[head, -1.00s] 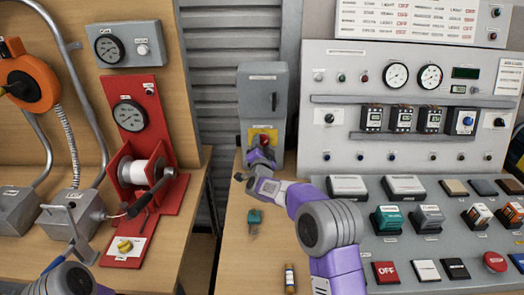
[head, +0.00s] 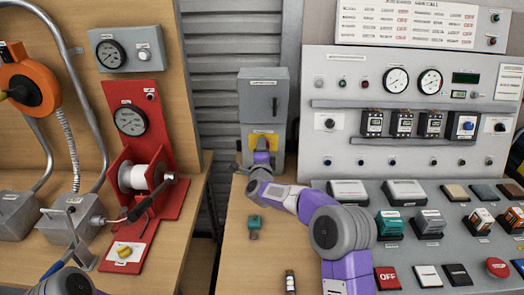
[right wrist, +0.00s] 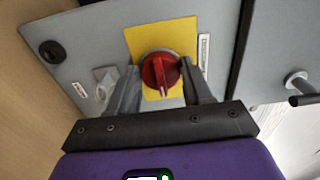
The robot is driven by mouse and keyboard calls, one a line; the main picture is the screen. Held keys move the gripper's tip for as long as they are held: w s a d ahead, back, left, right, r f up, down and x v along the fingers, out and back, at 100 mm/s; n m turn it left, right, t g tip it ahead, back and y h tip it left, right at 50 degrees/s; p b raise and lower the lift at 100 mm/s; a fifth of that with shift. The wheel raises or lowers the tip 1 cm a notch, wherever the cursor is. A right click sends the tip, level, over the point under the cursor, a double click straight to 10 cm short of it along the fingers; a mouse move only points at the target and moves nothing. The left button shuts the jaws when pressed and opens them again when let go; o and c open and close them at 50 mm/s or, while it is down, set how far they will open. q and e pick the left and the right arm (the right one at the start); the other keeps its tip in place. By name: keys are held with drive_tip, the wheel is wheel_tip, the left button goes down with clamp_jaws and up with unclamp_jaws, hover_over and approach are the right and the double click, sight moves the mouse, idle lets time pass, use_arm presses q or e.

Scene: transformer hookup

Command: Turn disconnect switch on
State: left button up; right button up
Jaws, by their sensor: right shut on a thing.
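The disconnect switch is a tall grey box (head: 264,95) at the table's back, with a yellow plate (head: 254,133) low on its front. In the right wrist view, its red rotary knob (right wrist: 160,70) sits on the yellow plate (right wrist: 148,35), with a pale mark at the knob's lower edge. My right gripper (right wrist: 165,82) has a finger on each side of the knob and is shut on it. In the head view, my right gripper (head: 263,145) covers the knob. Only part of my left arm shows at lower left; its gripper is not in view.
A control console (head: 410,160) with meters and buttons stands to the right. A red winch panel (head: 140,150) stands on the left bench, across a gap.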

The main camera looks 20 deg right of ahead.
idle(0.4)
drive_tip(key=o, duration=1)
drive_tip(key=shift+s, duration=0.1)
drive_tip(key=shift+p+v, duration=0.5)
drive_tip(key=shift+v, duration=3.2)
drive_tip(key=shift+r, duration=0.1)
